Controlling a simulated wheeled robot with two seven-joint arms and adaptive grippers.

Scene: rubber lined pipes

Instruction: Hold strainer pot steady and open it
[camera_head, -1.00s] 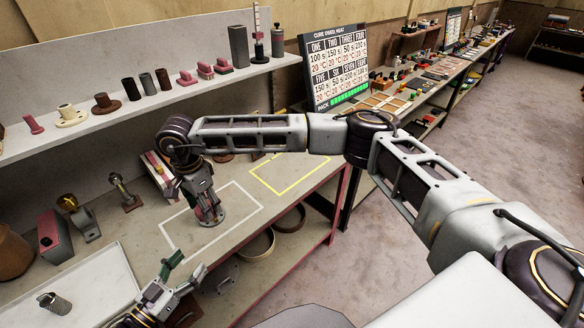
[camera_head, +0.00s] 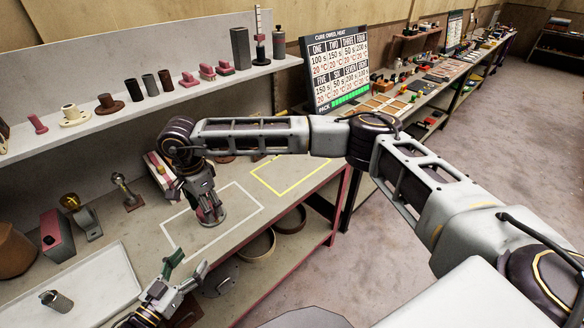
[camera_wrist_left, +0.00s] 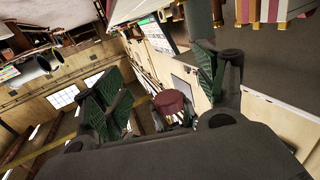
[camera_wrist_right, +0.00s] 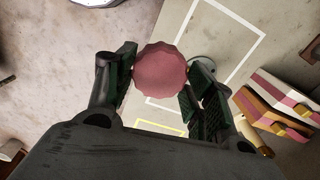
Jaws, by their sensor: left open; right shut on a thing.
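The strainer pot, as far as I can tell, is the reddish piece with a grey round base (camera_head: 211,219) standing in the white outline on the bench. My right gripper (camera_head: 207,205) is over it from above and shut on its top. In the right wrist view the faceted pink-red top (camera_wrist_right: 161,70) sits between the fingers, and part of the grey base shows behind. My left gripper (camera_head: 186,265) is open and empty, in front of the bench edge and apart from the pot. A dark red cylinder (camera_wrist_left: 172,103) shows beyond its fingers in the left wrist view; I cannot tell what it is.
A white tray (camera_head: 105,277) with a small grey cylinder (camera_head: 57,301) lies at the left. A striped pink block (camera_head: 158,170) stands behind the pot. A yellow outline (camera_head: 290,172) is bare at right. The shelf above holds several parts; round trays sit below.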

